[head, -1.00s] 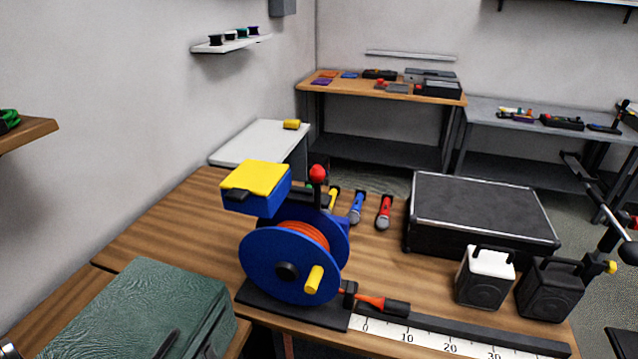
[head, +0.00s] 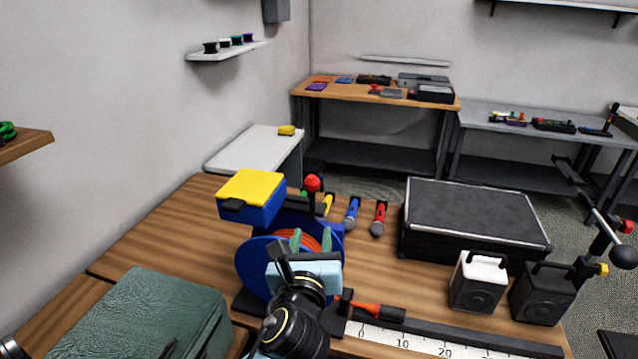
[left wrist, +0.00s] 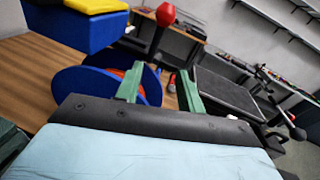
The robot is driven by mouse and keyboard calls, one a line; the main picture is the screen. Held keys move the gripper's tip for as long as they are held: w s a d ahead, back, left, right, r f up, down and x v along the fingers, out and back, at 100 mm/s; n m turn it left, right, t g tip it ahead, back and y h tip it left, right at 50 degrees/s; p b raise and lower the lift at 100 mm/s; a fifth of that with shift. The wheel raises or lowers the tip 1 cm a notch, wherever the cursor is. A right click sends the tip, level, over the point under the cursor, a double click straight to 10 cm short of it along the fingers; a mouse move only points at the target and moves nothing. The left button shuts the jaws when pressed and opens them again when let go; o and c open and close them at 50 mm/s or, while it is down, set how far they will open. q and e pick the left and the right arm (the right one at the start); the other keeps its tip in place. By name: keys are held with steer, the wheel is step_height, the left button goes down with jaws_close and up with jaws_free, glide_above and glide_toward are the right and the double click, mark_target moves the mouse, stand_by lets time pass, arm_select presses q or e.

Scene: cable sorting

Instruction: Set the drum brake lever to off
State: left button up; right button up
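The cable drum (head: 250,262) is a blue reel wound with orange cable, on a dark base at the table's front. Its brake lever, with a red ball knob (head: 313,184), rises behind the reel and looks about upright. The knob also shows at the top of the left wrist view (left wrist: 166,14). My right gripper is out of view.
A blue box with a yellow lid (head: 250,192) stands left of the lever. A black case (head: 475,222), two small speakers (head: 478,282), a ruler strip (head: 410,342) and a green case (head: 140,315) surround the drum.

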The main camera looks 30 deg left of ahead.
mark_target(312, 195)
arm_select(q)
steer(key=shift+m+t, duration=0.3)
steer(key=shift+m, duration=0.4)
steer(key=r+x, duration=0.1)
steer(key=x, duration=0.3)
steer(key=a+x, duration=0.1)
steer(key=x, duration=0.3)
steer(key=r+x, duration=0.1)
steer(key=x, duration=0.4)
steer(key=shift+s+a+r, duration=0.15)
steer(key=shift+s+r, duration=0.1)
steer(key=shift+r, duration=0.05)
jaws_close()
